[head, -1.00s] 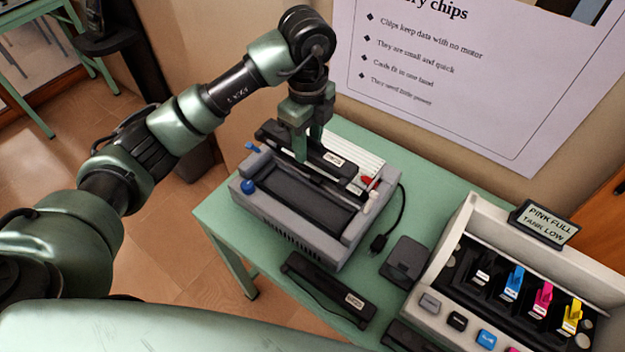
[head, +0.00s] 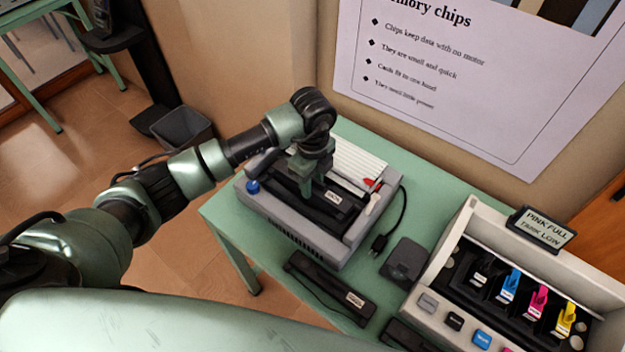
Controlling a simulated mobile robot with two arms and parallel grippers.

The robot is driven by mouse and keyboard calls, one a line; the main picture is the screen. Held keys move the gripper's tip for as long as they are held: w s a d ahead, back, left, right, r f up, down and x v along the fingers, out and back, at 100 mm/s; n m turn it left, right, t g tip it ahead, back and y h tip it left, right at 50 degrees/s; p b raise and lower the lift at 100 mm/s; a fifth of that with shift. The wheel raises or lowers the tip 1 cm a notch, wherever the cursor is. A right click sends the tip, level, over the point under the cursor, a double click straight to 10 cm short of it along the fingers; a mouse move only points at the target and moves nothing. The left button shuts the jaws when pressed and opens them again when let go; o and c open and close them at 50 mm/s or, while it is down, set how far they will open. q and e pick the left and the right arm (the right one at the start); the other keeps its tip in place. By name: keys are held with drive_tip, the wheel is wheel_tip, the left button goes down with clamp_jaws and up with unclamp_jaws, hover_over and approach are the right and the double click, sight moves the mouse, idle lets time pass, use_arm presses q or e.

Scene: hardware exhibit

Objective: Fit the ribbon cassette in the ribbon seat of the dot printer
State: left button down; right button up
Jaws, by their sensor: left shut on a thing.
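The dot printer (head: 282,228) is a grey open-topped machine on the green table. My left gripper (head: 308,192) is shut on a long black ribbon cassette (head: 333,198) with a small white label. The cassette lies low over the dark recess of the printer, roughly in line with its long side. The gripper and wrist hide part of the cassette and the recess. I cannot tell whether the cassette touches the bottom of the seat. My right gripper is not in view.
Another black cassette (head: 327,289) with a label lies on the green table (head: 232,235) in front of the printer. A dark box (head: 405,262) and a black cable with a plug (head: 379,243) lie to the right. A white ink-tank unit (head: 443,303) stands farther right.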

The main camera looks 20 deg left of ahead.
use_arm(q)
drive_tip(key=shift+f+b, duration=0.4)
drive_tip(key=shift+f, duration=0.15)
drive_tip(key=shift+f, duration=0.1)
drive_tip(key=c, duration=0.9)
unclamp_jaws()
